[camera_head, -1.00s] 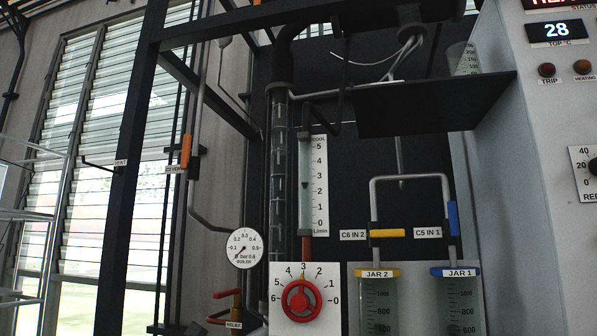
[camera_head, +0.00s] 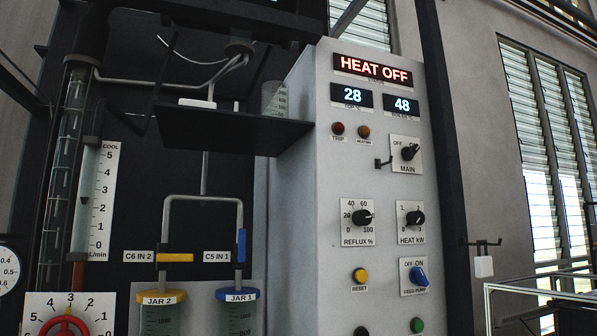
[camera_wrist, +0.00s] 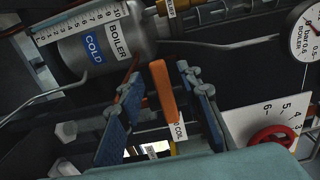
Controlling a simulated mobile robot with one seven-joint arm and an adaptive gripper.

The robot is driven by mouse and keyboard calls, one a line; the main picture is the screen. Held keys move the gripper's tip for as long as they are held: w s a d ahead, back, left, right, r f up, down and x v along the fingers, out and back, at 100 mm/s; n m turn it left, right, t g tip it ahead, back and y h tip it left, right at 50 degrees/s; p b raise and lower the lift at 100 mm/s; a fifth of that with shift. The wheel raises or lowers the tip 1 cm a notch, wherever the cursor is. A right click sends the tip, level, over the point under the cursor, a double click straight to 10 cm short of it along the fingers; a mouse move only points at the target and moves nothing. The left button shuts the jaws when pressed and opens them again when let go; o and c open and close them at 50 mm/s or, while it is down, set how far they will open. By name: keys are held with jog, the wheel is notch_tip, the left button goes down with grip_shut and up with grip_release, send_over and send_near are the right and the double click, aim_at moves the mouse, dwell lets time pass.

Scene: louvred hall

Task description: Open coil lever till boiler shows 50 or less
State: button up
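In the wrist view, an orange lever (camera_wrist: 162,90) hangs between the two blue fingers of my gripper (camera_wrist: 148,92), which stand wide apart. I cannot tell whether a finger touches the lever. A white tag ending in "COIL" (camera_wrist: 178,126) is beside the lever's lower end. The metal boiler (camera_wrist: 105,38), labelled BOILER and COLD, lies behind. In the head view, the right-hand display (camera_head: 402,104) reads 48, with a small label under it that looks like boiler °C. The display to its left (camera_head: 352,96) reads 28. My gripper and the coil lever are not in the head view.
The control cabinet (camera_head: 300,200) shows HEAT OFF (camera_head: 372,70). A red handwheel (camera_wrist: 276,136) and a round boiler gauge (camera_wrist: 304,34) are right of my gripper. Pipes run close around the boiler. Two jars, JAR 2 (camera_head: 160,318) and JAR 1 (camera_head: 238,315), stand left of the cabinet.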

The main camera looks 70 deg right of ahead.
jog(key=shift+r, duration=0.1)
jog(key=b+v, duration=0.1)
jog(key=v, duration=0.6)
jog(key=shift+a, duration=0.1)
dwell(0.3)
jog(key=v, duration=1.2)
jog(key=shift+d, duration=0.2)
